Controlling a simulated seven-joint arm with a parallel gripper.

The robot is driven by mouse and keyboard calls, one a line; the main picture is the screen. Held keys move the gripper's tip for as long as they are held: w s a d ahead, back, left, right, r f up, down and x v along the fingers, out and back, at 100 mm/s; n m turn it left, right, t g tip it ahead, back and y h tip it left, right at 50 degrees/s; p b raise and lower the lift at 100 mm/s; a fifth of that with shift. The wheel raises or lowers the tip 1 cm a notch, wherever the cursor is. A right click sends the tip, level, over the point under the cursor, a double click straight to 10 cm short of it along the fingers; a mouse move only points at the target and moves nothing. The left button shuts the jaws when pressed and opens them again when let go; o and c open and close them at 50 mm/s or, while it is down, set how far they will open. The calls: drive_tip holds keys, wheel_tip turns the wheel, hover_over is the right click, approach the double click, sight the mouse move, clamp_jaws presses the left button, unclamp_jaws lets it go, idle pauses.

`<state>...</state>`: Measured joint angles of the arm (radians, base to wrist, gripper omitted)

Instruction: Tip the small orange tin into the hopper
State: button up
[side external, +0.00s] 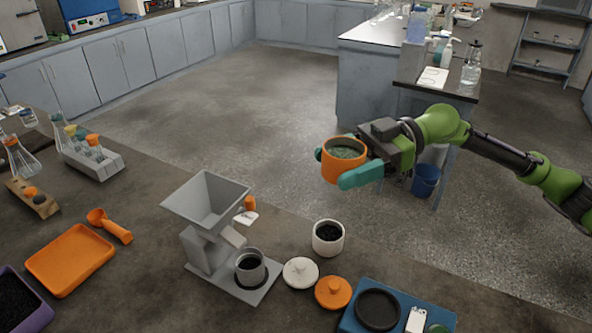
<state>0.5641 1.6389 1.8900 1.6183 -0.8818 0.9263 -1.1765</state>
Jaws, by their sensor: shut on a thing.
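The small orange tin (333,168) is held in the air by my gripper (349,169), to the right of the hopper and higher than it. The tin is close to upright, its mouth facing up, and greenish-grey contents show inside. My gripper is shut on it, with one teal finger in front of the tin and the other partly seen behind its left side. The grey square hopper (207,198) sits on top of the sieve shaker (206,249) on the bench, and its inside looks empty. A grey cup (251,272) with dark contents stands on the shaker's base.
A white jar (328,239) with dark grains stands right of the shaker. A white lid (300,271) and an orange lid (333,292) lie before it. A blue scale (360,308) is at front right. An orange tray (70,262) and scoop (110,226) lie left.

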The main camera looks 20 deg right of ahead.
drive_tip(key=w+a+m+t+h, duration=0.1)
drive_tip(key=a+m+t, duration=0.2)
drive_tip(key=a, duration=0.4)
drive_tip(key=w+a+f+m+t+h, duration=0.1)
drive_tip(key=a+m+t, duration=0.3)
drive_tip(key=a, duration=0.4)
drive_tip(key=w+a+f+m+t+h, duration=0.1)
drive_tip(key=a+m+t, duration=0.2)
drive_tip(key=a, duration=0.5)
drive_tip(key=shift+w+a+f+m+h, duration=0.1)
drive_tip(key=shift+w+f+m+h, duration=0.15)
drive_tip(key=shift+m+h, duration=0.2)
drive_tip(key=shift+s+f+m, duration=0.15)
drive_tip(key=shift+m, duration=0.3)
drive_tip(key=shift+s+a+m+g, duration=0.1)
drive_tip(key=shift+s+m+g, duration=0.05)
drive_tip(key=shift+m+g, duration=0.4)
drive_tip(key=r+m+g, duration=0.1)
drive_tip(key=m, duration=0.1)
drive_tip(key=shift+r+m+g, duration=0.85)
drive_tip(key=shift+m+g, duration=0.3)
drive_tip(key=shift+m, duration=0.1)
